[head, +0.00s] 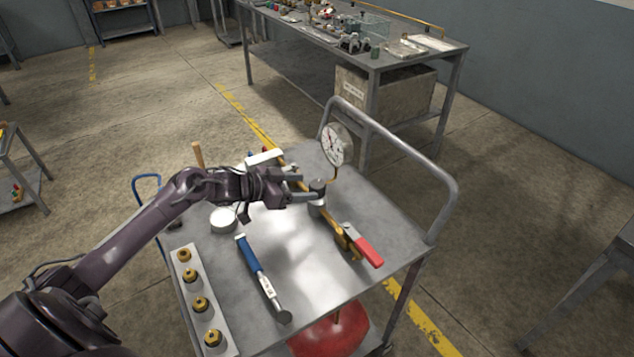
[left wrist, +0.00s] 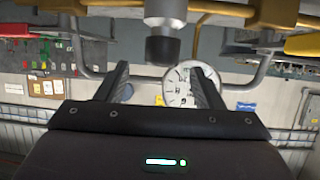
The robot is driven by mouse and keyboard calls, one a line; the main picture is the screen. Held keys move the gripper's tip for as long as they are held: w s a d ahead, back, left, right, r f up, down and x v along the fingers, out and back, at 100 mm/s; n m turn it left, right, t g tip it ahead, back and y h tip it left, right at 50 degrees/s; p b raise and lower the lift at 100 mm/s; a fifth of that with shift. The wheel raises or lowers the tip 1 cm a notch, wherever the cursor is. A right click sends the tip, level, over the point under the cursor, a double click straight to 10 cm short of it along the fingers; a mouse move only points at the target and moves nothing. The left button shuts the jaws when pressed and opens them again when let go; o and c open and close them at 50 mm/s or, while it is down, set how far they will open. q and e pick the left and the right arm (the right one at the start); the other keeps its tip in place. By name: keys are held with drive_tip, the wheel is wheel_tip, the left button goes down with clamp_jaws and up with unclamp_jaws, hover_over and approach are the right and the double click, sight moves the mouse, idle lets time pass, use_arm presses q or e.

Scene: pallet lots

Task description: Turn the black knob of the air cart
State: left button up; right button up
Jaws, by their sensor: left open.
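The air cart (head: 370,210) is a grey metal cart with a tubular handle. A brass pipe (head: 334,229) runs across its top. The black knob (head: 317,185) stands on a metal body on this pipe. My left gripper (head: 303,188) reaches in from the left, its fingers open and level at the knob. In the left wrist view, the knob (left wrist: 163,50) appears upside down, centred between the open fingertips (left wrist: 161,70) and apart from both. Whether the knob lies fully between the fingers is unclear. My right gripper is not in view.
A round gauge (head: 333,145) rises behind the knob. A red-handled lever (head: 365,248) is at the pipe's near end. A blue-handled wrench (head: 262,277) and a strip with several brass fittings (head: 201,303) lie on the cart. A cluttered workbench (head: 385,62) stands behind.

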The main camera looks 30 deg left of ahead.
sight(312, 186)
use_arm(q)
drive_tip(key=x, duration=0.3)
drive_tip(key=shift+x, duration=1.25)
drive_tip(key=shift+a, duration=0.1)
drive_tip(key=c, duration=1)
drive_tip(key=shift+o, duration=0.2)
drive_tip(key=shift+w+a+f+m+g+h+b, duration=0.15)
drive_tip(key=shift+m+g+h+b, duration=0.25)
drive_tip(key=shift+m+h+b, duration=0.35)
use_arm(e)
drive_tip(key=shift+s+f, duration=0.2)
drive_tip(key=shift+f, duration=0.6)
